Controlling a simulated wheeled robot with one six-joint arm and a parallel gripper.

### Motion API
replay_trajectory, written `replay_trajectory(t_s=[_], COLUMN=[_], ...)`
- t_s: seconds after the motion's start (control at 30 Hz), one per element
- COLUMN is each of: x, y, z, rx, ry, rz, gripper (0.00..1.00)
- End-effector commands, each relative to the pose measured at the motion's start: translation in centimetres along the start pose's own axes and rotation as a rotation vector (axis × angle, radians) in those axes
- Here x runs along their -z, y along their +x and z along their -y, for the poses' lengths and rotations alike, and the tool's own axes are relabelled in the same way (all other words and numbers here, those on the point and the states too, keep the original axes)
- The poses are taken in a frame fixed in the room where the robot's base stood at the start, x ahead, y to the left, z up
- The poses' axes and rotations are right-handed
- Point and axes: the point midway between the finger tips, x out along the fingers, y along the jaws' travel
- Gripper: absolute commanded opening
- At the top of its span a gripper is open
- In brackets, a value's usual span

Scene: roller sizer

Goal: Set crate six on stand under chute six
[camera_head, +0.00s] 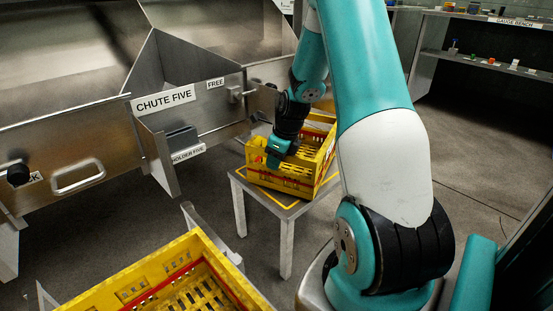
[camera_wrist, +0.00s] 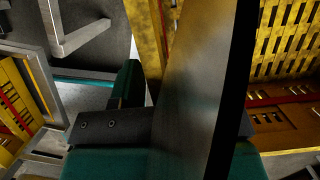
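A yellow crate (camera_head: 318,152) with a red stripe is at a grey stand (camera_head: 278,203) whose top has a yellow outline. The crate looks slightly turned against that outline; whether it rests fully on the top is unclear. My gripper (camera_head: 272,160) is at the crate's left wall. In the wrist view my gripper (camera_wrist: 150,105) has fingers on either side of a yellow upright strip of crate (camera_wrist: 148,35). Whether they clamp it is not clear. The crate's slatted inside (camera_wrist: 288,40) shows at right. No number six is readable; my arm hides part of the chute wall.
A holder marked five (camera_head: 187,152) juts out left of the stand. A gauge bench (camera_head: 490,60) stands at back right. The floor right of the stand is mostly clear.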

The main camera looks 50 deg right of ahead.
Motion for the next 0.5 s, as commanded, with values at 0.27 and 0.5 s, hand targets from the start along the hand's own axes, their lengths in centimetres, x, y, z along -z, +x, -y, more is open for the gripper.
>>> replay_trajectory(t_s=[0.27, 0.5], x=[-0.2, -0.2], y=[-5.0, -9.9], z=[0.1, 0.0], rx=[0.003, 0.002], ry=[0.001, 0.001], rz=[0.001, 0.002], gripper=[0.38, 0.38])
